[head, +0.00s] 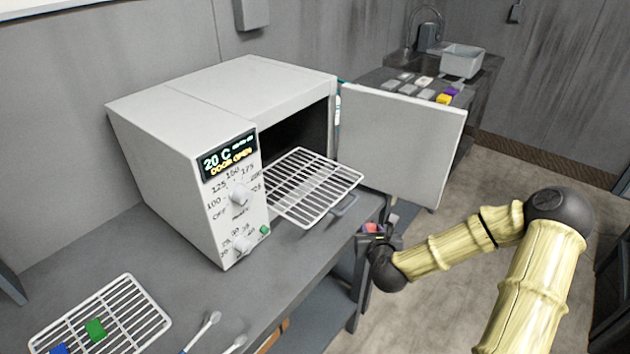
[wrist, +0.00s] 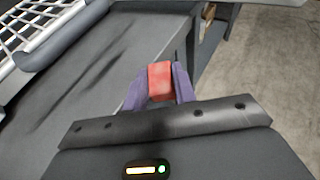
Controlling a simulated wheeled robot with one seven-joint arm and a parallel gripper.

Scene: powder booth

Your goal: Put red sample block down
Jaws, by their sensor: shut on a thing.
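The red sample block (wrist: 160,81) is held between the two purple-grey fingers of my gripper (wrist: 160,84) in the wrist view. The fingers press on its left and right sides. In the head view my gripper (head: 377,231) is at the right edge of the grey bench (head: 290,290), just right of the oven's pulled-out rack. A small bit of the red block (head: 371,228) shows there. Whether the block touches the bench cannot be told.
The oven (head: 185,140) stands open, its wire rack (head: 312,183) pulled out and its door (head: 400,140) swung right. A cooling rack (head: 125,310) holds a green block (head: 95,330) and a blue block (head: 58,349). Tools lie near the front edge. A far counter holds several blocks and a grey bin (head: 462,60).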

